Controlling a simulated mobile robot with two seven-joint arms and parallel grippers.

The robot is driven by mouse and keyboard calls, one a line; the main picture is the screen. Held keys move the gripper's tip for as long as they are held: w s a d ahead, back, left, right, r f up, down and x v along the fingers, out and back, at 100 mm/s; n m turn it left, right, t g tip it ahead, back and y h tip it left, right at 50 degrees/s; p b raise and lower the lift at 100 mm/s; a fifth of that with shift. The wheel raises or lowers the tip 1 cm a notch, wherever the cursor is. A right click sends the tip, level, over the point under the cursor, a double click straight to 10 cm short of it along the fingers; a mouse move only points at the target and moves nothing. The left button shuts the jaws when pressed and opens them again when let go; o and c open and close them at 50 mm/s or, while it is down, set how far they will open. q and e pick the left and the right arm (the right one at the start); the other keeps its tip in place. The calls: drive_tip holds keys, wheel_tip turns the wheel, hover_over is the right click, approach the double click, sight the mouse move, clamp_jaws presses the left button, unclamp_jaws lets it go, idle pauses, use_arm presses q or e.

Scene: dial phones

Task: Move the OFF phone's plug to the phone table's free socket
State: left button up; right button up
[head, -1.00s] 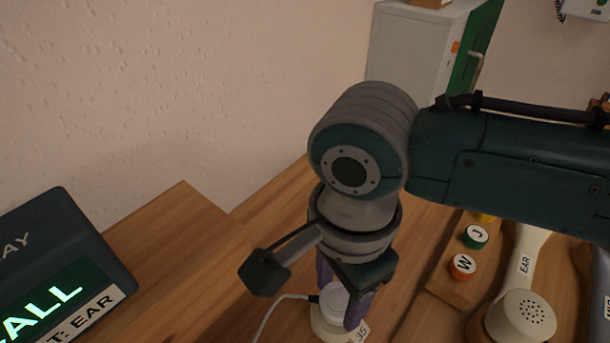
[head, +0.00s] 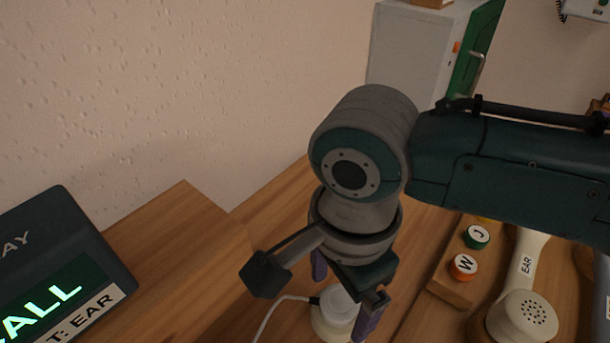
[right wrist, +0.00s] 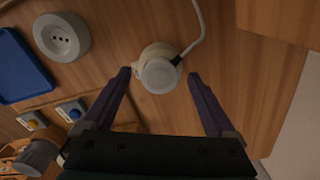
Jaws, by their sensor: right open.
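A white round plug (head: 338,304) with a pale cord sits on a cream round socket (head: 330,328) on the wooden table. In the right wrist view the plug (right wrist: 158,76) covers most of that socket (right wrist: 160,51). My right gripper (right wrist: 159,75) is open, with one finger on each side of the plug and a visible gap to both. In the head view the right gripper (head: 345,298) points down over the plug. A grey-white round socket (right wrist: 62,38) with bare holes and nothing in it shows in the right wrist view. No phone marked OFF is readable. My left gripper is out of view.
A cream handset marked EAR (head: 524,260) and a wooden block with lettered buttons (head: 453,287) stand at the right. A dark display box (head: 75,262) is at the left. A blue tray (right wrist: 20,68) lies near the empty socket. A grey cabinet (head: 410,55) stands behind.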

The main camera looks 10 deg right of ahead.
wheel_tip(320, 180, up, 10)
drive_tip(key=p, duration=0.3)
drive_tip(key=shift+f, duration=0.1)
